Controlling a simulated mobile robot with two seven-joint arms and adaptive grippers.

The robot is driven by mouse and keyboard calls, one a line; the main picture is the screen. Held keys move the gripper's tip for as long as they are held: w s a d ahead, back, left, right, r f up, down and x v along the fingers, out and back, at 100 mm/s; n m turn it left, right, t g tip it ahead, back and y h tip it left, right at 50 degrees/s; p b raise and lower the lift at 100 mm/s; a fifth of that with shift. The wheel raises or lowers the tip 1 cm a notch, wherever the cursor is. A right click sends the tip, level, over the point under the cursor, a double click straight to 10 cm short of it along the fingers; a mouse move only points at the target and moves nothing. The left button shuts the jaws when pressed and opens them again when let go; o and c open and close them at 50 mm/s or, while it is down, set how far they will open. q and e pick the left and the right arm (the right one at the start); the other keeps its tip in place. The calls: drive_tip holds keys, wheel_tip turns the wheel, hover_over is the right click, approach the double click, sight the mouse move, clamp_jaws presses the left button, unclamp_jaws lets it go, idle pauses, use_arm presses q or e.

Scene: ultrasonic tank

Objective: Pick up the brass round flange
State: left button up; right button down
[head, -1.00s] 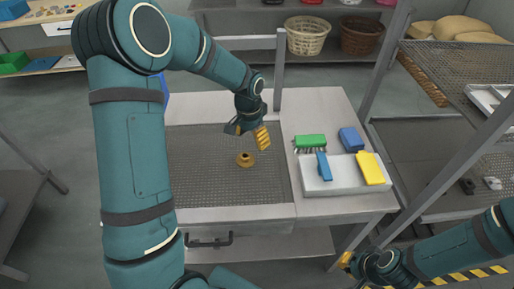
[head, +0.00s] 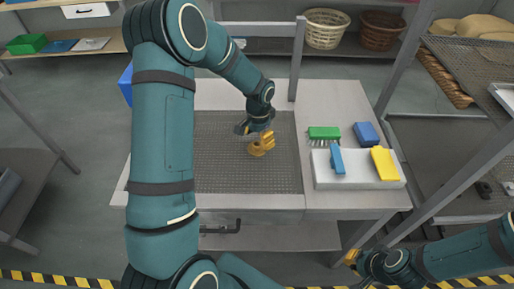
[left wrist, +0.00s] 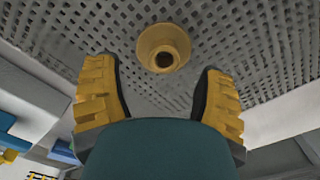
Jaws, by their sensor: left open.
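The brass round flange (left wrist: 164,48) lies on the perforated mesh of the tank (head: 217,165). In the left wrist view it sits beyond my left fingertips, centred between them and not gripped. In the head view the flange (head: 256,150) is partly hidden by a yellow finger. My left gripper (left wrist: 160,80) is open and empty, pointing down close above the flange; it also shows in the head view (head: 255,138). My right gripper (head: 354,259) is low at the right, away from the tank; its fingers are too small to read.
Right of the tank, a white tray (head: 351,182) holds a blue piece (head: 337,161) and a yellow piece (head: 384,163). A green brush (head: 324,133) and a blue block (head: 366,134) lie behind it. A metal rack post (head: 399,60) stands to the right.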

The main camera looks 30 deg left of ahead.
sight(257, 144)
use_arm(q)
drive_tip(key=f, duration=0.4)
drive_tip(key=shift+a, duration=0.25)
drive_tip(key=shift+r, duration=0.1)
drive_tip(key=shift+c, duration=0.2)
clamp_jaws()
drive_tip(key=shift+r, duration=0.1)
